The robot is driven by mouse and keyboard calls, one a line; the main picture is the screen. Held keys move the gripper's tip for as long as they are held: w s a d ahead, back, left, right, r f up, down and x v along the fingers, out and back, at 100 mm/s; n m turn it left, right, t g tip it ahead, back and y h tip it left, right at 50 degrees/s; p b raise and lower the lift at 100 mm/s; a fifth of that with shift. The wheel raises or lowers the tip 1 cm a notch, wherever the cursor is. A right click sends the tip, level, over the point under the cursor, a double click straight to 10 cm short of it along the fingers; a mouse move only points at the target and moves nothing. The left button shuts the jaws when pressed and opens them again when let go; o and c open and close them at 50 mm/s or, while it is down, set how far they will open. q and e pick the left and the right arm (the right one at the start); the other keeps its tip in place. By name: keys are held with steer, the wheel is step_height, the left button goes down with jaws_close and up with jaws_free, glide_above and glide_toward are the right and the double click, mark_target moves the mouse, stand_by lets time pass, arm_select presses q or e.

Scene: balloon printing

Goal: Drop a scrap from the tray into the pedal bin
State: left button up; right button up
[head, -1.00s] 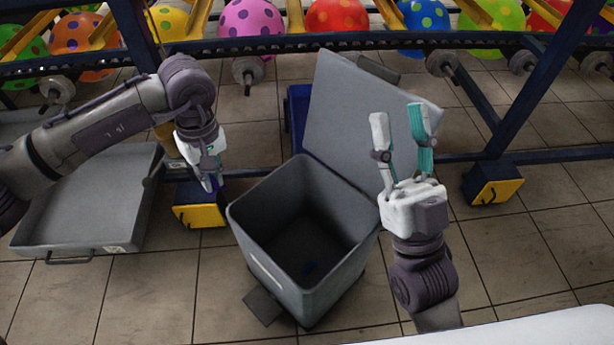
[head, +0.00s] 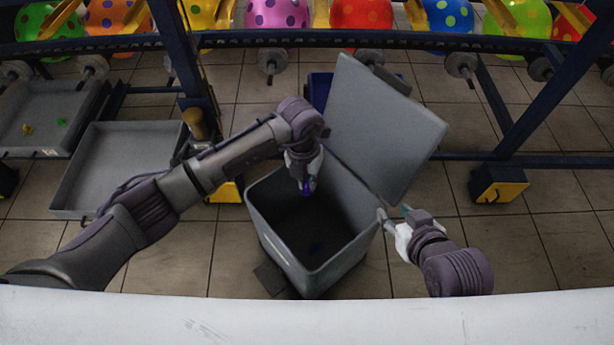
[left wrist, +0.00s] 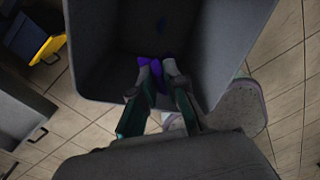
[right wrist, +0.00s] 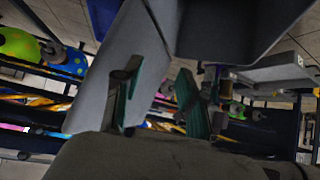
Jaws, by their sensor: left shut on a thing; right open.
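The grey pedal bin (head: 278,237) stands open in the head view, its lid (head: 385,125) tilted up at the back. My left gripper (head: 306,188) points down over the bin's mouth. It is shut on a purple scrap (left wrist: 155,68), which also shows below the fingers in the head view (head: 305,190). A small dark blue scrap (head: 316,247) lies on the bin's floor. My right gripper (head: 394,214) is open and empty beside the bin's right rim, near the lid's lower edge; its spread fingers show in the right wrist view (right wrist: 155,95).
A grey tray (head: 70,200) at the left looks empty where visible. Another tray (head: 50,151) further left holds small yellow and green scraps. The bin's pedal (head: 270,277) is at its front. A blue frame with balloons (head: 277,14) runs along the back.

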mark_target(307, 188)
arm_select(q)
steer(key=shift+f, duration=0.25)
step_height(307, 188, down, 3)
steer(key=b, duration=0.2)
steer(key=shift+r+b, duration=0.2)
steer(key=shift+b, duration=0.1)
steer(key=shift+f+b, duration=1.25)
steer(key=shift+f, duration=0.2)
arm_select(e)
steer(key=w+a+r+t+y, duration=0.2)
steer(key=r+t, duration=0.4)
steer(key=r, duration=0.3)
steer(key=w+a+r+t+y, duration=0.2)
steer(key=r+t, duration=0.5)
steer(key=r, duration=0.3)
steer(key=shift+n+t, duration=0.3)
steer(key=shift+r, duration=0.1)
